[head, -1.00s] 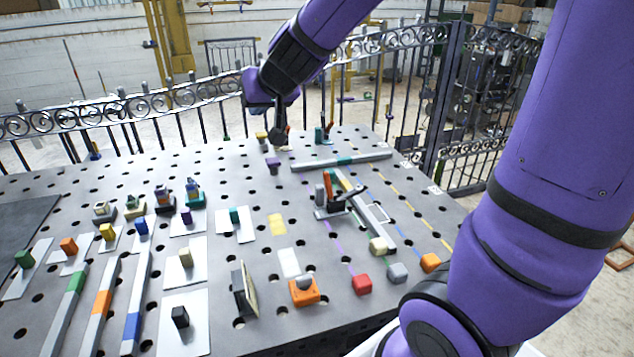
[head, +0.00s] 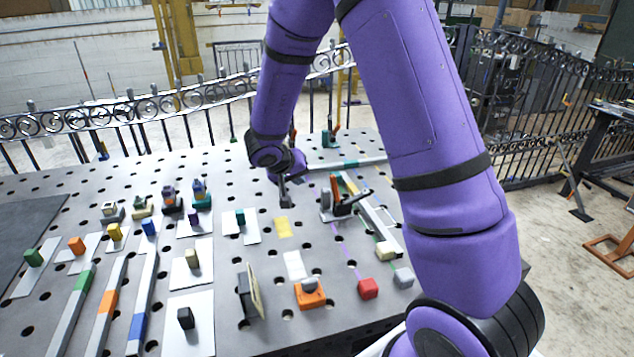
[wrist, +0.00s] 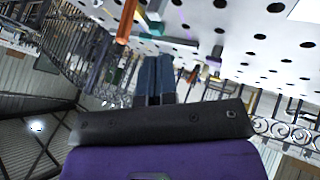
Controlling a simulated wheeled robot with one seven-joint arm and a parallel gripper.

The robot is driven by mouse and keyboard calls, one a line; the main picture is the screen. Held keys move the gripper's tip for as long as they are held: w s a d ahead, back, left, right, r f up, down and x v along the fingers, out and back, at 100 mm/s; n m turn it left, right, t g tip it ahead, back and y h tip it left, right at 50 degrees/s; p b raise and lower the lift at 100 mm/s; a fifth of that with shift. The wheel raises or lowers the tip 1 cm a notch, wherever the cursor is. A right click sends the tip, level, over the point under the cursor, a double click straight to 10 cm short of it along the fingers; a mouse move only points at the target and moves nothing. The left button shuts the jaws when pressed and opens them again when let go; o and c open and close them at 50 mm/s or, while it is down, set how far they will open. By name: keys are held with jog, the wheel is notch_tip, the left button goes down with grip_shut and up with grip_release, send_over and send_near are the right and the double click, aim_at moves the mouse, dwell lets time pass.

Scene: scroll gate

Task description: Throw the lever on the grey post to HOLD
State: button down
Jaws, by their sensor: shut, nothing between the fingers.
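A small fixture stands on the right half of the perforated table. It has a short grey post (head: 326,202), an orange upright piece (head: 336,190) and a black lever arm (head: 351,198) slanting up to the right. I cannot read any HOLD mark in these views. My gripper (head: 286,202) is shut and empty, pointing down over the table left of the fixture and apart from it. In the wrist view the shut fingers (wrist: 154,80) show in the middle, with an orange bar (wrist: 126,20) beyond them at the upper left.
A grey rail (head: 345,163) lies behind the fixture. A red block (head: 368,288), a cream block (head: 386,250) and an orange block with a grey top (head: 310,293) stand nearer the front. Several coloured blocks and bars fill the left. My arm covers the table's right side.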

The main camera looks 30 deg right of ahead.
aim_at(333, 179)
jog(key=w+d+f, duration=0.1)
jog(key=d+f, duration=0.5)
jog(key=d, duration=0.3)
jog(key=shift+w+d+f, duration=0.15)
jog(key=shift+d+f, duration=0.15)
jog(key=shift+s+d+r+m+t+y, duration=0.15)
jog(key=shift+s+d+r+y, duration=0.1)
jog(key=shift+d+y, duration=0.4)
jog(key=shift+s+d+r+m+t+y, duration=0.1)
jog(key=shift+d+r+m+t+y, duration=0.1)
jog(key=shift+d+y, duration=0.45)
jog(key=shift+s+d+r, duration=0.1)
jog(key=shift+s+d, duration=0.1)
jog(key=shift+d, duration=0.45)
jog(key=shift+s+d+r, duration=0.1)
jog(key=shift+s+d, duration=0.1)
jog(key=shift+d, duration=0.4)
jog(key=v, duration=1)
jog(key=shift+a+r, duration=0.25)
jog(key=shift+r, duration=0.05)
